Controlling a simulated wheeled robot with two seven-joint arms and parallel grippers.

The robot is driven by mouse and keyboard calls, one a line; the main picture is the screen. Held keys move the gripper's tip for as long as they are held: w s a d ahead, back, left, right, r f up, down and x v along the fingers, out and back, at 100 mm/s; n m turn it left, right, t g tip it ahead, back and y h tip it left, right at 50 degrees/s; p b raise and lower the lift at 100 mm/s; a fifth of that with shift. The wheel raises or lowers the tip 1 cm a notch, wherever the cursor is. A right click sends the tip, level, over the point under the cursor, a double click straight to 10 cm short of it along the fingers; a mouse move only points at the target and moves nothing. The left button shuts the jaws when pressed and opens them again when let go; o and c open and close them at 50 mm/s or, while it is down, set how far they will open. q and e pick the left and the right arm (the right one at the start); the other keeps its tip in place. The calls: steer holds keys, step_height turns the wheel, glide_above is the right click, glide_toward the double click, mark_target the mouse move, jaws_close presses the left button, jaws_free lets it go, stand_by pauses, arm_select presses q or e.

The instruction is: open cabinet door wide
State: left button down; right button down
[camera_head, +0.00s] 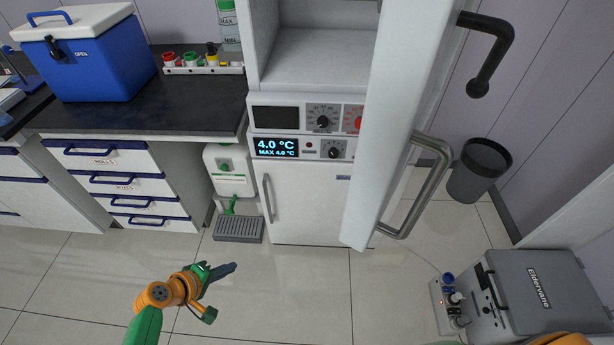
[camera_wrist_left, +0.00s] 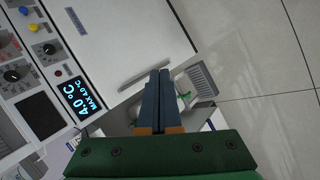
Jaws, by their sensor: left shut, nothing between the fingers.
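The white cabinet (camera_head: 300,180) stands in the middle of the head view. Its upper door (camera_head: 385,130) is swung out toward me on the right, with a metal bar handle (camera_head: 432,190), and the upper compartment (camera_head: 315,60) shows open. The lower door (camera_head: 310,200) is shut, with a slim vertical handle (camera_head: 268,198); this door also shows in the left wrist view (camera_wrist_left: 130,40). My left gripper (camera_head: 233,268) is shut and empty, in front of the cabinet and left of the open door, touching neither handle. In the left wrist view its fingers (camera_wrist_left: 158,78) are together. My right gripper is out of view.
A worktop (camera_head: 190,115) with a blue cooler box (camera_head: 105,65) stands left of the cabinet, above drawers (camera_head: 130,185). A dark bin (camera_head: 478,172) stands by the right wall. A grey case (camera_head: 535,285) is at lower right. Tiled floor before the cabinet is clear.

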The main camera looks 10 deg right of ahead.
arm_select(q)
steer(key=w+d+r+t+h+b, duration=0.1)
steer(key=w+d+r+h, duration=0.2)
steer(key=r, duration=0.5)
steer(key=w+d+r+h, duration=0.2)
steer(key=w+r, duration=0.1)
steer(key=r, duration=0.5)
steer(key=s+d+r+m+g+h+b, duration=0.1)
steer(key=s+d+r+m+g+h, duration=0.25)
steer(key=r, duration=0.65)
steer(key=s+d+r+m+g+h, duration=0.1)
steer(key=s+r+m+g+h, duration=0.25)
steer(key=s+r, duration=0.55)
steer(key=d+r+p, duration=0.1)
steer(key=d+p, duration=0.5)
steer(key=d, duration=0.6)
steer(key=shift+s+r+m, duration=0.25)
steer(key=shift+r+m, duration=0.1)
steer(key=shift+m, duration=0.05)
steer(key=shift+w+d, duration=0.1)
